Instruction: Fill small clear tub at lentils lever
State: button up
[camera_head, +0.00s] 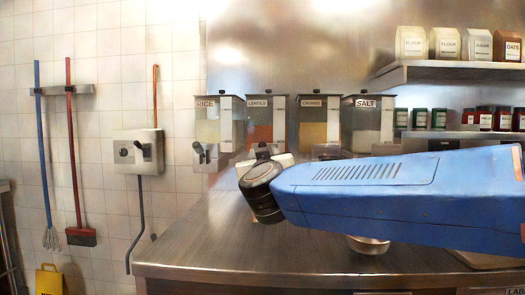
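The lentils dispenser (266,122) stands at the back of the counter in a row of labelled dispensers. It has a clear front and reddish-orange contents. Its lever is not clearly visible behind my arm's end. My blue arm reaches in from the right, and its dark wrist is in front of the lentils dispenser. My gripper (264,158) is just beyond the wrist, with pale parts showing on both sides. Its fingers are hidden, so I cannot tell whether it is open or holds anything. I cannot make out a small clear tub.
Rice (219,122), another dispenser (315,122) and salt (368,122) flank the lentils. A metal bowl (368,245) sits on the steel counter (200,245), partly behind my arm. A shelf (450,68) holds bags at upper right. The counter's left part is clear.

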jog(key=s+f, duration=0.1)
jog(key=s, duration=0.8)
jog(key=shift+d+f, duration=0.25)
jog(key=shift+d, duration=0.15)
jog(key=shift+s, duration=0.15)
